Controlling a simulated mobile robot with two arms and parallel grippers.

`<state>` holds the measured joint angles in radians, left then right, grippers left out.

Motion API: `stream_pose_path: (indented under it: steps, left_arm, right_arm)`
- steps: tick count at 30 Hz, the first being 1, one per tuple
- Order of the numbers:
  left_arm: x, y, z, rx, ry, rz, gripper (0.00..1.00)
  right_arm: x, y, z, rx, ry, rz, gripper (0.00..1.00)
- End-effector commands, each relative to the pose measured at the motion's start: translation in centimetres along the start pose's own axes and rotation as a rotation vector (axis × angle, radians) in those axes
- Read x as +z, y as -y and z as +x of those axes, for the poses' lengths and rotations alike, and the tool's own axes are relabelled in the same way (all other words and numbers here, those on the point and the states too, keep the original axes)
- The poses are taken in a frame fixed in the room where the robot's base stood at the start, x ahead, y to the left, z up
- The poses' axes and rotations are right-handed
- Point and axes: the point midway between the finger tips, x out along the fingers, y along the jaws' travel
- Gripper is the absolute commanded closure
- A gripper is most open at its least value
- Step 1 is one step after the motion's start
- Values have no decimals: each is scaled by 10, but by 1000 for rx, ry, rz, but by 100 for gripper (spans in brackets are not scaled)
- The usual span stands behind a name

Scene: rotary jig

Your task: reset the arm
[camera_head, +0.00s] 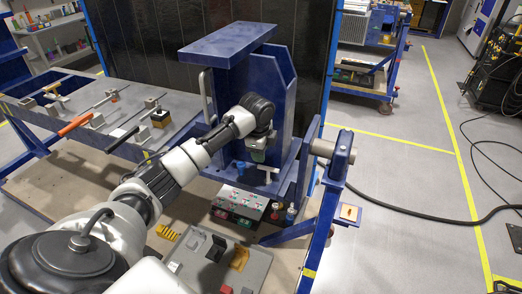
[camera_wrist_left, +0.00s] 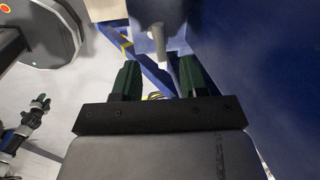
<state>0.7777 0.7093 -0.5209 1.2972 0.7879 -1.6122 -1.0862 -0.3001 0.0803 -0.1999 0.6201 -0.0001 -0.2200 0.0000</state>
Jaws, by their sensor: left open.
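My left arm reaches in from the left in the head view, and its gripper (camera_head: 258,156) is at the front face of the blue jig (camera_head: 230,95). In the left wrist view the two dark green fingers of the left gripper (camera_wrist_left: 158,82) stand apart with nothing between them. A grey rod-like part (camera_wrist_left: 157,35) of the scene lies beyond the fingertips. A small gripper with green tips, apparently my right one (camera_wrist_left: 38,108), shows at the lower left of the wrist view; its opening is too small to judge.
A control box with coloured buttons (camera_head: 240,204) sits below the jig. A workbench with tools (camera_head: 150,97) is at the left. A shaft joint (camera_head: 322,148) and blue frame stand at the right. Open floor (camera_head: 410,180) lies beyond.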

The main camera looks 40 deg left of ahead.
Motion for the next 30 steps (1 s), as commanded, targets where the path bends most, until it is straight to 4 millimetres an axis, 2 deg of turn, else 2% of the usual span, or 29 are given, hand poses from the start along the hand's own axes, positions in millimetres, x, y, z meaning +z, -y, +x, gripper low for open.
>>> stream_pose_path:
  steps: [10,14,17,19,22,27,30]
  left_arm:
    - [-1,-1,2,1,0,1,57]
    - [-19,-22,19,9,-4,-2,57]
    - [-49,-64,46,19,-17,-25,57]
    - [-72,-103,63,22,-36,-64,57]
    - [-99,-162,79,23,-73,-155,57]
    - [-122,-255,79,26,-138,-383,57]
    - [-122,-295,69,23,-161,-534,57]
  right_arm:
    - [0,0,0,0,0,0,57]
    - [0,0,0,0,0,0,57]
    - [0,0,0,0,0,0,57]
    - [0,0,0,0,0,0,57]
    - [0,0,0,0,0,0,57]
    - [0,0,0,0,0,0,57]
    - [0,0,0,0,0,0,57]
